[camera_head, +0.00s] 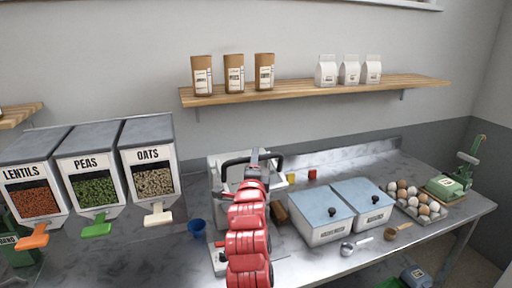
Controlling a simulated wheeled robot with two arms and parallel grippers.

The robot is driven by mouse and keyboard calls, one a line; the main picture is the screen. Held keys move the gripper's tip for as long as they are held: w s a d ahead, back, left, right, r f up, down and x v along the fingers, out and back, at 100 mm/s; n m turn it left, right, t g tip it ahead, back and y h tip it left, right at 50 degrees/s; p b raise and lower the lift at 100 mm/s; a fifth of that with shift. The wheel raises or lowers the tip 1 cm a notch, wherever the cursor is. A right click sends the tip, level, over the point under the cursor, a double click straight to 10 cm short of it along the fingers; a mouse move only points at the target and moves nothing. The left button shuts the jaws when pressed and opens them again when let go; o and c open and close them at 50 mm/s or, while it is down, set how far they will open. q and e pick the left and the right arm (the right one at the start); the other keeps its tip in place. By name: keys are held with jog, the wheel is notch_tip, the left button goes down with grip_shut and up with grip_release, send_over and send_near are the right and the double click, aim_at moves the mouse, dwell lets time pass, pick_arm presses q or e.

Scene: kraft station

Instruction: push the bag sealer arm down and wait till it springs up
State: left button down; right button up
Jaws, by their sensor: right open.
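The bag sealer (217,180) is a pale grey-white machine on the metal counter, in the middle of the view. Its black bar-shaped arm handle (231,162) shows at the top of the machine; how far the arm is raised is hard to tell. My right gripper (254,158) is open at the handle, at the end of my red arm, which covers much of the sealer's front. Whether the fingers touch the handle cannot be told. My left gripper is not in view.
Lentils, peas and oats dispensers (148,128) stand left, with a blue cup (196,228) beside them. A wooden shelf (300,90) hangs above.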

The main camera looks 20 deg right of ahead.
jog(key=shift+p+x, duration=0.7)
jog(key=shift+x, duration=1.75)
grip_shut()
